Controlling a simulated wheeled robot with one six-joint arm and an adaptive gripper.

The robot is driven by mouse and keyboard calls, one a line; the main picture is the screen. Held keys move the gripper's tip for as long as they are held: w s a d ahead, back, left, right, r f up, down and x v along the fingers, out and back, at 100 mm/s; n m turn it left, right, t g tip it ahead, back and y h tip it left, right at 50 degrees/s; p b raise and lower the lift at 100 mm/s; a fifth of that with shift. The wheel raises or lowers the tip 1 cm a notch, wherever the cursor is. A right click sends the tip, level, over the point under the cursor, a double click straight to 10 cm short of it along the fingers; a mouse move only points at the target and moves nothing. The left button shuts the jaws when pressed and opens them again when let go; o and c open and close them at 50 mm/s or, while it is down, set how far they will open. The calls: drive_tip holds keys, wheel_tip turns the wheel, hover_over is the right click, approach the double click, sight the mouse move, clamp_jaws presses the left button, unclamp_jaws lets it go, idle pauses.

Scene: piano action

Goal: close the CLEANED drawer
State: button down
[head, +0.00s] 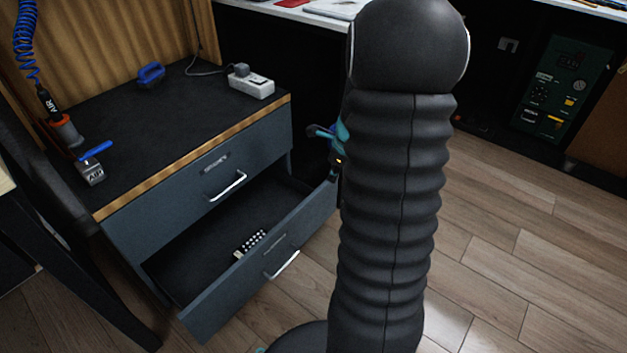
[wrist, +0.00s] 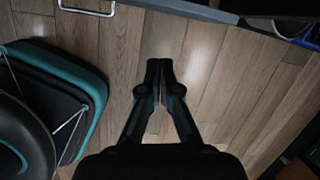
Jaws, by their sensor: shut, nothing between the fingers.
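A dark grey two-drawer cabinet (head: 125,215) stands at left in the head view. Its lower drawer (head: 225,295) is pulled far out, with a bright bar handle (head: 283,265). Its upper drawer (head: 200,185) is shut. Each front bears a small label, too blurred to read, so I cannot tell which says CLEANED. In the wrist view my gripper (wrist: 160,68) is shut and empty above the wood floor. A bar handle (wrist: 88,11) and a drawer's edge (wrist: 185,8) show at the top, apart from the fingertips. My arm hides most of the gripper in the head view.
A light, dotted object (head: 250,243) lies in the open drawer. On the cabinet top are a blue brush (head: 151,74), a white power strip (head: 250,82) and a blue-handled item (head: 93,165). A dark table leg (head: 85,255) stands left. Floor is clear at right.

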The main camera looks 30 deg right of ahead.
drive_tip(key=w+f+m+b, duration=0.2)
drive_tip(key=w+f, duration=0.4)
drive_tip(key=f, duration=0.7)
drive_tip(key=shift+d+m+b, duration=0.3)
drive_tip(key=shift+d+m, duration=0.1)
drive_tip(key=shift+r, duration=0.1)
